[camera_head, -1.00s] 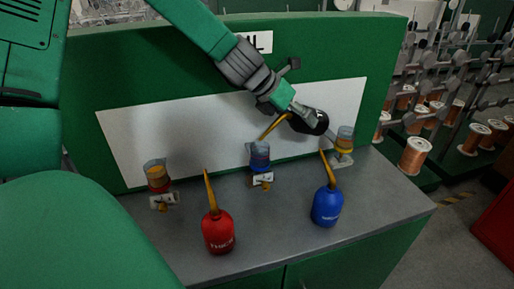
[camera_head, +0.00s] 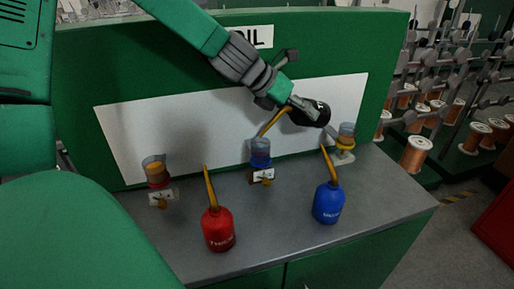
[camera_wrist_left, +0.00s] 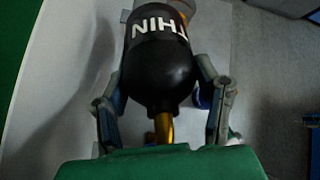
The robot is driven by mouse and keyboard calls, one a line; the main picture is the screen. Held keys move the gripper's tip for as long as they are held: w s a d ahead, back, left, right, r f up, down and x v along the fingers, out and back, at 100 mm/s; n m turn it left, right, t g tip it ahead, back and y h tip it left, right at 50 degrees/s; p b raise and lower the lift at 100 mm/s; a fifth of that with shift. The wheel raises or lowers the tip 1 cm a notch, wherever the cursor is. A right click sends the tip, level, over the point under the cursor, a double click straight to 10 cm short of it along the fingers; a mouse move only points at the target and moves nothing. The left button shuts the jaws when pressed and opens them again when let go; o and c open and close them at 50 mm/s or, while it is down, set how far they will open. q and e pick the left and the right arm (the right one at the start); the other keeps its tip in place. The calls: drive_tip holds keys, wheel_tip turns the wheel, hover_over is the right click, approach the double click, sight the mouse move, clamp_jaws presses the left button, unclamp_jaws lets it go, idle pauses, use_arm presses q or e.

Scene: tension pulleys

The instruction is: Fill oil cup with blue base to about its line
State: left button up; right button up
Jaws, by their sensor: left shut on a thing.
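My left gripper (camera_head: 297,106) is shut on a black oil can (camera_head: 312,113) marked "THIN". The black can also fills the middle of the left wrist view (camera_wrist_left: 160,65), between the two fingers. The can is tipped, and its yellow spout points down to the left at the mouth of the oil cup with the blue base (camera_head: 260,153). That clear cup stands upright at the middle of the bench; its oil level is too small to read. The spout tip is at or just above its rim. My right gripper is not in view.
A red-base cup (camera_head: 156,171) and a yellow-base cup (camera_head: 346,136) stand on either side. A red oil can (camera_head: 217,229) and a blue oil can (camera_head: 328,203) stand upright on the grey bench (camera_head: 270,236). A green panel rises behind.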

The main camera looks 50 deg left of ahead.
use_arm(q)
drive_tip(key=shift+r, duration=0.1)
idle(0.6)
drive_tip(key=shift+s+r+t+b, duration=0.1)
drive_tip(key=shift+r+t+b, duration=0.15)
drive_tip(key=shift+b, duration=0.35)
drive_tip(key=shift+r+t, duration=0.1)
drive_tip(key=shift+t, duration=0.15)
idle(4.9)
drive_tip(key=shift+s+r+h+b, duration=0.2)
drive_tip(key=shift+h+b, duration=0.1)
drive_tip(key=shift+b, duration=0.3)
drive_tip(key=shift+r, duration=0.15)
idle(0.8)
